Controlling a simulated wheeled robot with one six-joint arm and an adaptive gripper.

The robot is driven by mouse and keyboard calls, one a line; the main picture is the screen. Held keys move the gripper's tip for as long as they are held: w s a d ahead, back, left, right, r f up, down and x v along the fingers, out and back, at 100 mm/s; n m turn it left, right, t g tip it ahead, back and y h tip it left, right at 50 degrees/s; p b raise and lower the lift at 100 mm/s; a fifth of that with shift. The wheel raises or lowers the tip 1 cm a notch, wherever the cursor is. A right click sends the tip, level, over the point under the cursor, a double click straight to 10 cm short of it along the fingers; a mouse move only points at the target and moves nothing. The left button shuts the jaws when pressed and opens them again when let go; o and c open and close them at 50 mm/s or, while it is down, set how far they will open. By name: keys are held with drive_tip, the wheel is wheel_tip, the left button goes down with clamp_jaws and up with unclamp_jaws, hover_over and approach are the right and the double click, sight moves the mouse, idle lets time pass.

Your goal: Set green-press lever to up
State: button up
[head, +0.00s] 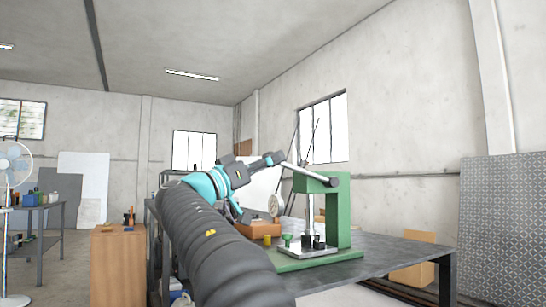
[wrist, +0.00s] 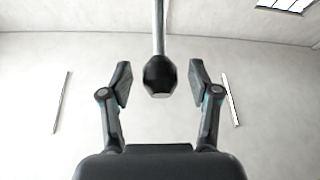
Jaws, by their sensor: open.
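The green press (head: 343,222) stands on the grey table, with a metal base plate and dark parts under its head. Its lever (head: 308,172) is a pale rod that rises to the left from the pivot at the top of the press. My gripper (head: 277,158) is at the lever's far end. In the wrist view, the lever's black knob (wrist: 159,77) sits between the two open fingers of my gripper (wrist: 160,72), with a visible gap on each side. The knob cannot be made out in the head view.
A wooden cabinet (head: 118,265) and a white fan (head: 13,165) stand at the left. The air around the lever looks clear.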

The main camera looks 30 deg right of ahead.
drive_tip(key=shift+x, duration=0.8)
drive_tip(key=shift+c, duration=0.3)
clamp_jaws()
drive_tip(key=shift+s, duration=0.1)
